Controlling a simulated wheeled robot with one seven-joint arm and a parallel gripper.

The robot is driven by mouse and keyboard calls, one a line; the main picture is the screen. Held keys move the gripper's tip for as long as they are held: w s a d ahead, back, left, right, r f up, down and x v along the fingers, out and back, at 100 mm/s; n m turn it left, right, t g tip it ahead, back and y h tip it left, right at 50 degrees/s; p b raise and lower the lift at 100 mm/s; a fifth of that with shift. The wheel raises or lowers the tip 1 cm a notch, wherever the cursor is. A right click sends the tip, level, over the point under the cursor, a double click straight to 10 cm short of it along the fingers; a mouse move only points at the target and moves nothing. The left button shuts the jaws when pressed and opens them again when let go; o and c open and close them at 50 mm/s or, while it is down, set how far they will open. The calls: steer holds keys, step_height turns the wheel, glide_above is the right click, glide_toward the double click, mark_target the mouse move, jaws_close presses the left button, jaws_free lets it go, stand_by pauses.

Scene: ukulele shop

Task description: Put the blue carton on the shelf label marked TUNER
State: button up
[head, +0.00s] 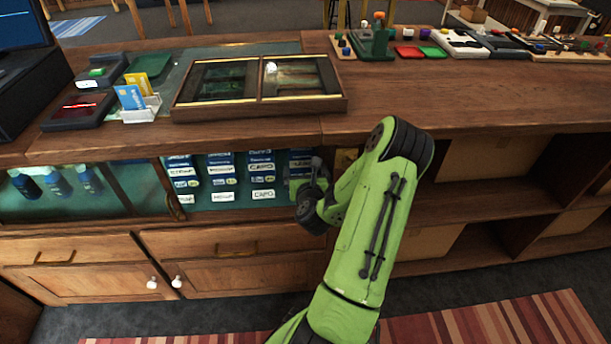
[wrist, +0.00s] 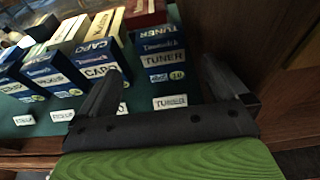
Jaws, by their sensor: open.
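In the wrist view a blue carton (wrist: 160,50) with TUNER printed on its face stands upright on the green shelf floor. A small white shelf label marked TUNER (wrist: 170,101) lies in front of it, on the near side. My gripper (wrist: 160,70) is open, with one finger on each side in the picture, left and right of the carton. I cannot tell whether either finger touches it. In the head view my arm reaches into the display opening under the counter, and its end hides most of the right-hand column of cartons.
Blue cartons marked CAPO (wrist: 98,62) and others stand close on the left, with cream boxes (wrist: 105,22) and a dark red box (wrist: 145,12) behind. A wooden side wall (wrist: 230,30) is close on the right. The counter (head: 450,95) overhangs the opening.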

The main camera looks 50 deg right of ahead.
steer(key=w+a+r+n+y, duration=0.3)
steer(key=a+n, duration=0.5)
steer(key=n, duration=0.1)
steer(key=w+a+r+n+y, duration=0.2)
steer(key=a+r+n+y, duration=0.15)
steer(key=a+n, duration=0.45)
steer(key=w+a+r+n+y, duration=0.3)
steer(key=a+n, duration=0.5)
steer(key=n, duration=0.1)
steer(key=s+a+r+n+g, duration=0.2)
steer(key=s+a+r+n, duration=0.3)
steer(key=s+a+n, duration=0.3)
steer(key=s+a+r+n+g+y, duration=0.1)
steer(key=s+a+r+n, duration=0.15)
steer(key=s+n, duration=0.4)
steer(key=s+a+r+n+g+y, duration=0.1)
steer(key=s+a+n, duration=0.2)
steer(key=s+n, duration=0.35)
step_height(320, 180, up, 18)
steer(key=s+m+p, duration=0.1)
steer(key=p, duration=1.6)
steer(key=shift+f+p, duration=0.15)
steer(key=shift+p, duration=0.15)
